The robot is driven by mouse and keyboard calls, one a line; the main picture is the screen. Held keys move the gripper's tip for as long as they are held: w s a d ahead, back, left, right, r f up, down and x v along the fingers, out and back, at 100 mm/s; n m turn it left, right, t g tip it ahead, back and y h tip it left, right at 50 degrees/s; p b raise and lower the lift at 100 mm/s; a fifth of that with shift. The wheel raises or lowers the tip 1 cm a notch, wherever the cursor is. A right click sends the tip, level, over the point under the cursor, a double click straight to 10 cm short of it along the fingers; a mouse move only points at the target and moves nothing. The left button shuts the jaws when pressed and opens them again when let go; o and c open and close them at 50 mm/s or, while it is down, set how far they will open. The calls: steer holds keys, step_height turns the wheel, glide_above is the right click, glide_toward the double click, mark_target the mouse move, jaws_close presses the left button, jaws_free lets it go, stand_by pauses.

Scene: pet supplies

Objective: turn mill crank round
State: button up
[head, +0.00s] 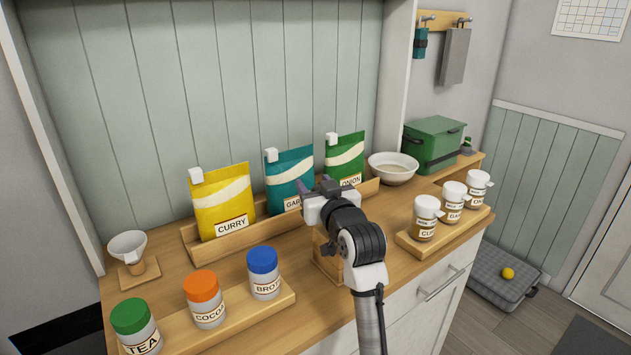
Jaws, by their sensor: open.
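A wooden block-like body (327,262), which looks like the mill, stands on the counter in the middle, mostly hidden behind my arm. Its crank cannot be made out; my gripper and wrist cover the space above the body. My gripper (324,186) is open, over the mill and in front of the teal and green packets. Whether its fingers are around the crank or touching it cannot be told from this view.
Yellow (222,202), teal (288,180) and green (345,158) packets stand in a wooden rack behind. Three lidded jars stand on a tray (240,317) front left, three white-topped shakers on another tray (446,236) right. A bowl (393,168) and green box (433,143) are back right.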

steer(key=shift+w, duration=0.15)
jaws_close()
